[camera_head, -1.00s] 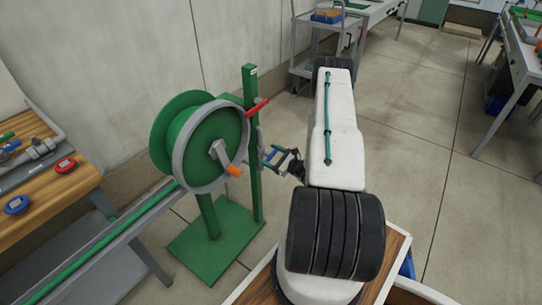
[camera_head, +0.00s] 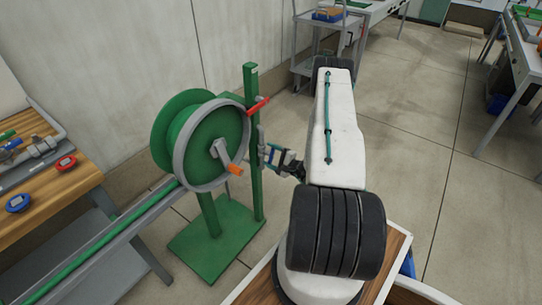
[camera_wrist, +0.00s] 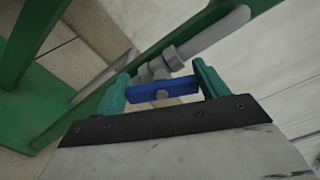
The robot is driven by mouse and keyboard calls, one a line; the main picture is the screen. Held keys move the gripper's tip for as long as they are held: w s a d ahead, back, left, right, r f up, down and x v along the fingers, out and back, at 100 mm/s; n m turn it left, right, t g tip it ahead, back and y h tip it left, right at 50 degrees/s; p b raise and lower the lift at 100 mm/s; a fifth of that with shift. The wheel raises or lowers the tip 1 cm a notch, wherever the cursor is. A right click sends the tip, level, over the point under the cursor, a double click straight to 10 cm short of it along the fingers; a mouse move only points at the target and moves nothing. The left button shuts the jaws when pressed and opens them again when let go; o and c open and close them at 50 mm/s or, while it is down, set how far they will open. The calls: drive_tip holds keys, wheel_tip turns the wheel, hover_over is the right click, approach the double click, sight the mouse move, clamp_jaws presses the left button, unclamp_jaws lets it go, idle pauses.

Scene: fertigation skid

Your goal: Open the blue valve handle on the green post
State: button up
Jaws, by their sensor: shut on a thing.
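The blue valve handle (camera_wrist: 162,91) shows in the wrist view, between the two teal fingers of my gripper (camera_wrist: 160,88). The fingers are shut on it, one at each end. Behind the handle is a grey valve body and pipe (camera_wrist: 195,45) running along the green post (camera_wrist: 125,75). In the head view the green post (camera_head: 254,140) stands upright on a green base plate, right of a hose reel. My gripper (camera_head: 270,154) reaches the post's right side at about mid-height. The blue handle is hard to make out there.
A green reel (camera_head: 205,145) with a grey rim and orange-tipped crank stands just left of the post. A red lever (camera_head: 257,105) sticks out above my gripper. A wooden bench (camera_head: 40,180) is at left. Open floor (camera_head: 430,130) lies to the right.

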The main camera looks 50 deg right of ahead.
drive_tip(key=shift+a+f+n, duration=0.1)
drive_tip(key=shift+f+n, duration=0.05)
drive_tip(key=shift+n, duration=2.05)
drive_tip(key=o, duration=1)
drive_tip(key=s, duration=0.7)
drive_tip(key=shift+s+d, duration=0.3)
drive_tip(key=shift+s, duration=0.1)
